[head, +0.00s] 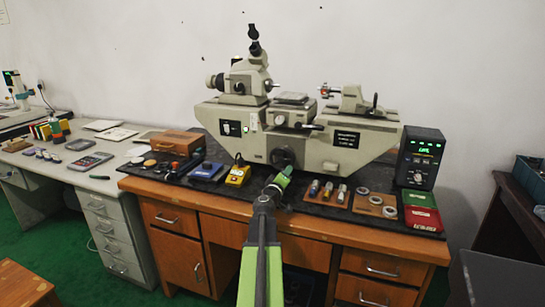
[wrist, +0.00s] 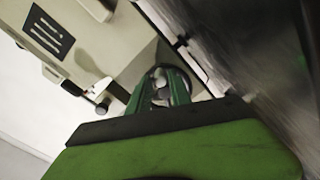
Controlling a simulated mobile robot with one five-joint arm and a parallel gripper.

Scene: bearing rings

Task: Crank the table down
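The grey measuring machine (head: 345,148) stands on the desk, with a small flat table (head: 291,98) at its middle. A dark round handwheel (head: 283,158) is low on its front. My gripper (head: 284,177) is just in front of and below this wheel. In the wrist view my gripper's green fingers (wrist: 163,88) stand apart. The dark-rimmed round wheel (wrist: 178,72) lies beyond the tips, with a pale grey part showing between them. I cannot tell whether the fingers touch it.
A black mat (head: 325,208) covers the desk top. Left of my arm are a yellow box (head: 238,175) and a blue box (head: 206,170). Right of it are small cylinders on a board (head: 329,192), rings on boards (head: 376,203) and a display unit (head: 419,157).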

